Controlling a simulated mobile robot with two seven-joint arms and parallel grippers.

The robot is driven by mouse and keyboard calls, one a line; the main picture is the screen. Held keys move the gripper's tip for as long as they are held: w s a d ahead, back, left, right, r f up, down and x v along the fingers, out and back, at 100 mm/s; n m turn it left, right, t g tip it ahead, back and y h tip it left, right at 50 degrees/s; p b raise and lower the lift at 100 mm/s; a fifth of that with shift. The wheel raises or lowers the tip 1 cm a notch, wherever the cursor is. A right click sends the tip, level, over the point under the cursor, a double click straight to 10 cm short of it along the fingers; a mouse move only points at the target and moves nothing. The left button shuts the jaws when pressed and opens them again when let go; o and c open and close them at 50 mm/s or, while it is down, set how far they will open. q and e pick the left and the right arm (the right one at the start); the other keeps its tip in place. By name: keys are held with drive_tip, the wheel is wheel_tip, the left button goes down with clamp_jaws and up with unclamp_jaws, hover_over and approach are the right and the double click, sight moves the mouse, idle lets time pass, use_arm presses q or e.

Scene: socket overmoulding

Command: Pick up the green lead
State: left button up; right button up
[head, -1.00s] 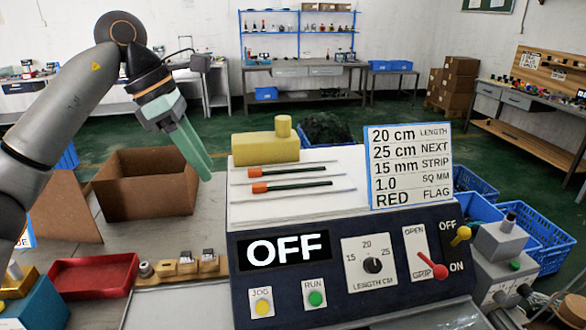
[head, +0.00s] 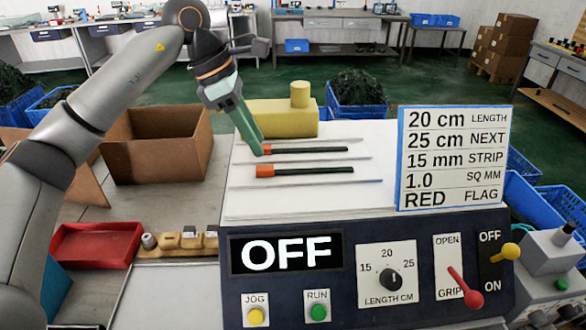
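The far lead (head: 330,150) looks nearly black. The near lead (head: 315,170) is also very dark, with perhaps a green tint; I cannot tell surely which one is green. Contact and the gap between the fingers cannot be made out. My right gripper is not in view.
A yellow block with a knob (head: 284,118) stands just behind the leads. A sign (head: 453,158) rises at right. The control panel (head: 330,317) reads OFF. An open cardboard box (head: 155,160) and a red tray (head: 95,246) are at left.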

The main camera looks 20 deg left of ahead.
sight(267, 167)
use_arm(q)
drive_tip(key=shift+s+a+p+x, duration=0.15)
drive_tip(key=shift+p+x, duration=0.1)
drive_tip(key=shift+x, duration=1.1)
drive_tip(key=shift+s+a+p+x, duration=0.15)
drive_tip(key=shift+p+x, duration=0.05)
drive_tip(key=shift+x, duration=1.2)
drive_tip(key=shift+f, duration=0.15)
drive_tip(key=shift+c, duration=0.4)
clamp_jaws()
